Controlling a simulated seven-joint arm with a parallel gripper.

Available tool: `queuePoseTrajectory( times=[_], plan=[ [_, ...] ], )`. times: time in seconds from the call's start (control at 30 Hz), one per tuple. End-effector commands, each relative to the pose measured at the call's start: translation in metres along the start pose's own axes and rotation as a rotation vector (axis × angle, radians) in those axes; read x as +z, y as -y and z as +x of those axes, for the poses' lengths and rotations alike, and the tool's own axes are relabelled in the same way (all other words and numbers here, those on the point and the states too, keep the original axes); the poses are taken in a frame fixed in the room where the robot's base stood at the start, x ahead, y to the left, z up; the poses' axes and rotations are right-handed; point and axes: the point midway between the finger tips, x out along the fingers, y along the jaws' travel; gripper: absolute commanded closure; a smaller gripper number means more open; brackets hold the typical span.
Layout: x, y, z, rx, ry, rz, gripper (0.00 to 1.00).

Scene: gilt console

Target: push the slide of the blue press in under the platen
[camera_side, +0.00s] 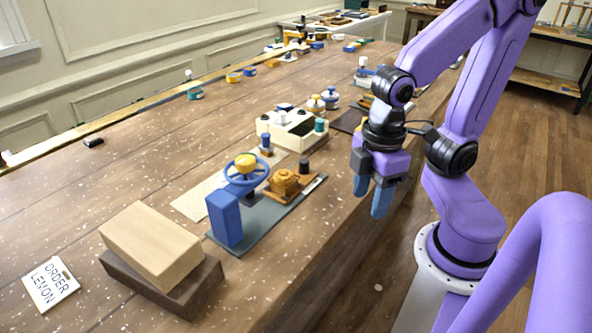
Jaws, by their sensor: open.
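The blue press has a blue upright block (225,219) and a blue handwheel (248,172) with a yellow hub, on a dark grey-green base plate (250,238). An orange-brown stepped piece, which looks like the slide (284,184), sits on the plate to the right of the wheel, out from under it. A short dark knob (303,166) stands by its far end. The platen under the wheel is hard to make out. My gripper (371,195) is open and empty, pointing down to the right of the press, apart from it, near the table's right edge.
A cream box with knobs (292,130) stands behind the press. Several small items stand farther back. The table's left part is mostly clear.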

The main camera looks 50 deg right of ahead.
Motion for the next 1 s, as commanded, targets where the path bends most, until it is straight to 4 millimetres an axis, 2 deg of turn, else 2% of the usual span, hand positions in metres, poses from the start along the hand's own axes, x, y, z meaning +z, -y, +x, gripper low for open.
queuePoseTrajectory(
  times=[0.3,0.5,0.8,1.0],
  plan=[
    [-0.039,-0.066,-0.031,0.008,0.006,0.393,0.48],
    [-0.051,-0.116,-0.052,0.013,0.01,0.66,0.48],
    [-0.045,-0.192,-0.084,0.018,0.018,1.054,0.48],
    [-0.032,-0.226,-0.098,0.02,0.022,1.237,0.48]
  ],
)
